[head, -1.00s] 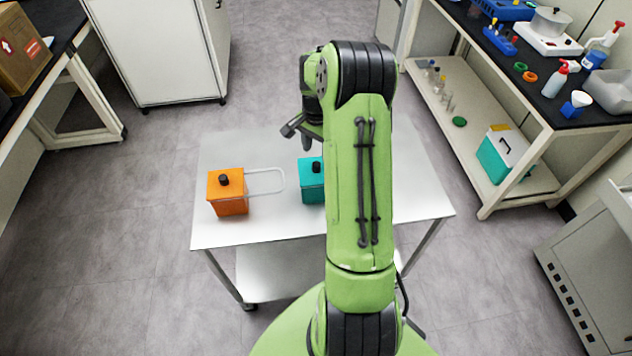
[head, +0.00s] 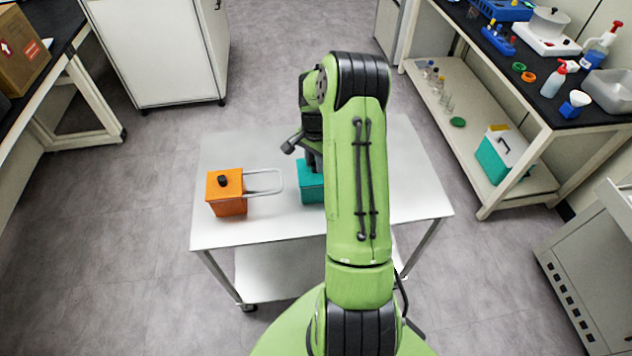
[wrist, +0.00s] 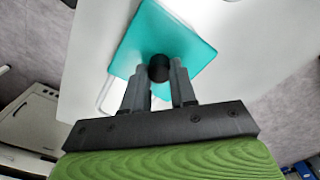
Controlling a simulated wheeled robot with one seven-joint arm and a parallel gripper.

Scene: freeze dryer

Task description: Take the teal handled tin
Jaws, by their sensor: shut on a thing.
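The teal tin (head: 311,186) stands on the white table, partly hidden behind my green arm in the head view. In the wrist view its teal top (wrist: 160,42) shows with a round black knob (wrist: 159,68) on it. My gripper (wrist: 160,72) is above the tin, its two grey fingers on either side of the knob and shut on it. In the head view the gripper (head: 312,166) reaches down to the tin's top, and the knob is hidden. A pale handle (wrist: 108,95) shows in part beside the tin in the wrist view.
An orange tin (head: 227,195) with a black knob and a pale wire handle (head: 264,181) stands left of the teal tin on the white table (head: 260,228). The table's right part is clear. A teal and white box (head: 499,158) sits on the right bench's lower shelf.

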